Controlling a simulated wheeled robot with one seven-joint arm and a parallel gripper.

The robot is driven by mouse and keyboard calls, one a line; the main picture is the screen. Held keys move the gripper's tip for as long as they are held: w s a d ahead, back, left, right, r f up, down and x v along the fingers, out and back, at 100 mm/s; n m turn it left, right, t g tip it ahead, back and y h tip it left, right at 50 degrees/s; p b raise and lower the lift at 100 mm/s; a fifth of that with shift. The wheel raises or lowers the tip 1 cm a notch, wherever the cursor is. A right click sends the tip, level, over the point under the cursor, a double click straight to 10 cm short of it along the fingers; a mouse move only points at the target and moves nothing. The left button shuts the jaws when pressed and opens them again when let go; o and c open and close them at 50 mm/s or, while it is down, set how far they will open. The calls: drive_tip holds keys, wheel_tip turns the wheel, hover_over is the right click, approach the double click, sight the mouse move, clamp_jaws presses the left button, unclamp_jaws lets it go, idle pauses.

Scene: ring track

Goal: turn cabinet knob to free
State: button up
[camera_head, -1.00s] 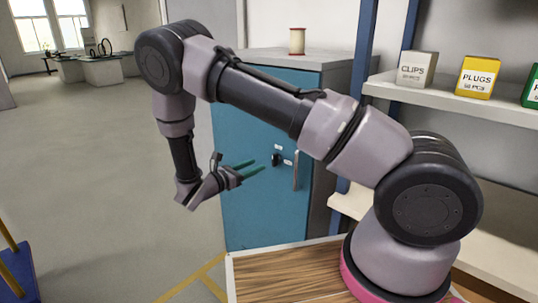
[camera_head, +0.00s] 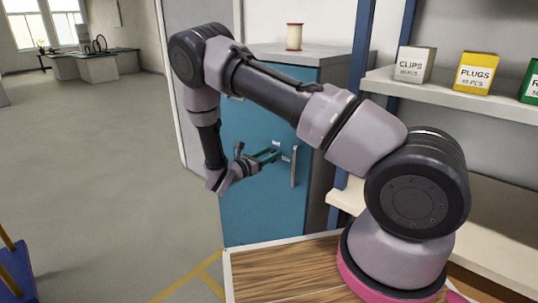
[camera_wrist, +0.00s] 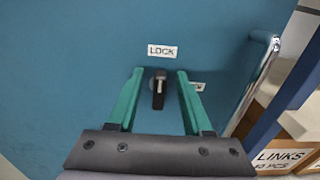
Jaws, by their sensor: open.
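The blue cabinet (camera_head: 262,205) stands in the middle of the head view with its door shut. In the wrist view, the dark knob (camera_wrist: 159,88) sits on the door (camera_wrist: 60,70) with its handle upright, below a label reading LOCK (camera_wrist: 162,51). A second label (camera_wrist: 197,87) at the knob's right is partly hidden by a finger. My gripper (camera_wrist: 159,75) is open, its green fingers on either side of the knob; I cannot tell whether they touch it. In the head view, my gripper (camera_head: 272,153) is at the door and hides the knob.
A vertical metal handle (camera_head: 294,167) is right of the knob. A spool (camera_head: 295,37) stands on the cabinet top. Shelves at right hold a CLIPS box (camera_head: 414,64) and a yellow PLUGS box (camera_head: 474,73).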

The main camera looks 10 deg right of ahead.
clamp_jaws()
drive_tip(key=shift+m, duration=0.3)
drive_tip(key=shift+s+d+f+m, duration=0.2)
drive_tip(key=shift+s+f+m, duration=0.15)
drive_tip(key=shift+m, duration=2.5)
drive_tip(key=shift+s+d+f+m, duration=0.2)
drive_tip(key=shift+f+m, duration=0.1)
drive_tip(key=shift+m, duration=2.6)
drive_tip(key=shift+s+d+f+m, duration=0.2)
drive_tip(key=shift+s+f+m, duration=0.15)
drive_tip(key=shift+m, duration=2.5)
